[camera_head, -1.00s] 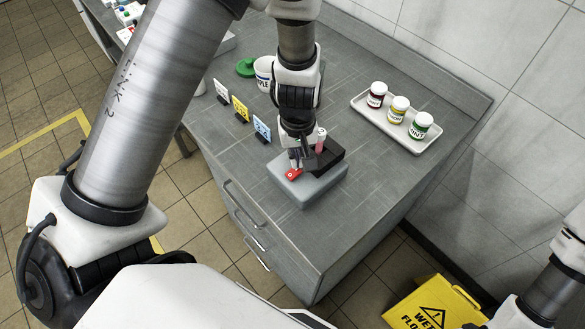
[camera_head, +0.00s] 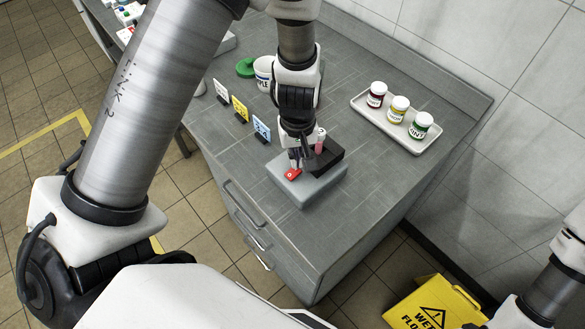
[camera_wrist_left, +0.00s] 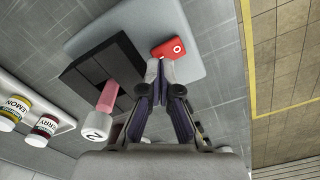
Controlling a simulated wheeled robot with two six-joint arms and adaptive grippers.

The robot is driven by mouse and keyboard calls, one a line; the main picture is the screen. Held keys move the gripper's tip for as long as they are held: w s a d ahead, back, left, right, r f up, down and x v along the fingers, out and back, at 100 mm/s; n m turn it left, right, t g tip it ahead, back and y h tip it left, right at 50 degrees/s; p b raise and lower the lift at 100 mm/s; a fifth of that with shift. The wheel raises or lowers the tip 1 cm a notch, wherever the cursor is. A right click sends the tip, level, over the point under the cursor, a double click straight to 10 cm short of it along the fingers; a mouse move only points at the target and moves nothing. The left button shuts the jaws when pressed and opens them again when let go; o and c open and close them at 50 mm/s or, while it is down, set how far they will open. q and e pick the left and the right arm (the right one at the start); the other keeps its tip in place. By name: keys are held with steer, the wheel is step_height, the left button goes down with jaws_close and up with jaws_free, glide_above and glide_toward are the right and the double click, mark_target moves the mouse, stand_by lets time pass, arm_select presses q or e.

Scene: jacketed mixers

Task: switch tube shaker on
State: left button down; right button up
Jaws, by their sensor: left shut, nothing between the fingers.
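The tube shaker (camera_head: 306,191) is a grey box with a black block on top, at the near part of the bench. A pink tube (camera_head: 319,141) with a white cap marked 2 stands in the block; it also shows in the left wrist view (camera_wrist_left: 106,97). A red switch (camera_head: 292,174) with a white ring mark sits on the grey top, also in the left wrist view (camera_wrist_left: 168,48). My left gripper (camera_head: 299,161) is shut and empty, its tips (camera_wrist_left: 160,70) right by the switch. I cannot tell whether they touch it. My right gripper is out of view.
A white tray (camera_head: 433,146) with three labelled jars stands at the back right. Small sign cards (camera_head: 262,130), a white cup (camera_head: 263,73) and a green lid (camera_head: 246,67) are on the left. A yellow wet-floor sign (camera_head: 432,308) stands on the floor.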

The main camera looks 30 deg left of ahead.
arm_select(q)
steer(key=shift+f+b, duration=0.95)
steer(key=shift+f, duration=0.2)
stand_by(0.4)
step_height(320, 180, up, 7)
steer(key=p, duration=0.7)
steer(key=shift+r, duration=0.1)
stand_by(0.3)
